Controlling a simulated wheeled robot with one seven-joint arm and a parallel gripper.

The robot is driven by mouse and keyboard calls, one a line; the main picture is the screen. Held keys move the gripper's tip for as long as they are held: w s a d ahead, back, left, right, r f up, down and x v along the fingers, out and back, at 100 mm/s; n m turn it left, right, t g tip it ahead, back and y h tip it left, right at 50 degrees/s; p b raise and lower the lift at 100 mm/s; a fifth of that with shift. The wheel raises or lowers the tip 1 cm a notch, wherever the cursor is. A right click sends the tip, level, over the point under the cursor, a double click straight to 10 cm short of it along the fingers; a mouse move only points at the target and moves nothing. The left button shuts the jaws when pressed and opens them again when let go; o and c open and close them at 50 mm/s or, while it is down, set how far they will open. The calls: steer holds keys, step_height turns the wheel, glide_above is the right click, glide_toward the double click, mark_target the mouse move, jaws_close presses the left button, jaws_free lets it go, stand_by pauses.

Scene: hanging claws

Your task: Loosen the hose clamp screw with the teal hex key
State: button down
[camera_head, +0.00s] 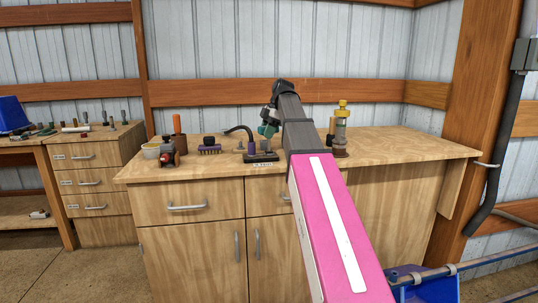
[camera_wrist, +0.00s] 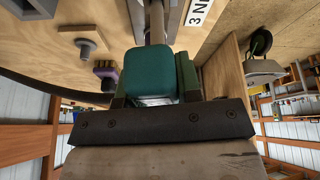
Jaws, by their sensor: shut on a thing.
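My gripper (camera_wrist: 152,92) is shut on the teal hex key (camera_wrist: 150,74), its fingers on either side of the block-like teal handle. The key's shaft (camera_wrist: 156,22) runs away from the handle past the top edge of the wrist view, so its tip is out of sight. In the head view my gripper (camera_head: 270,117) is over the workbench, with the teal handle (camera_head: 266,130) just above a dark labelled base (camera_head: 262,157). A black curved hose (camera_head: 238,129) comes down to this base. The clamp screw is hidden or too small to make out, so I cannot tell whether the key touches it.
On the workbench (camera_head: 400,142), a purple brush (camera_head: 209,147), a dark red-topped item (camera_head: 168,152), a pale bowl (camera_head: 151,150) and an orange-handled tool (camera_head: 178,128) stand left. A yellow bottle (camera_head: 341,125) stands right of my arm. The bench's right end is clear.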

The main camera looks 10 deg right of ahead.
steer(key=shift+w+r, duration=0.2)
steer(key=shift+r, duration=0.85)
steer(key=shift+r, duration=0.25)
steer(key=shift+a+r, duration=0.1)
steer(key=shift+r, duration=0.05)
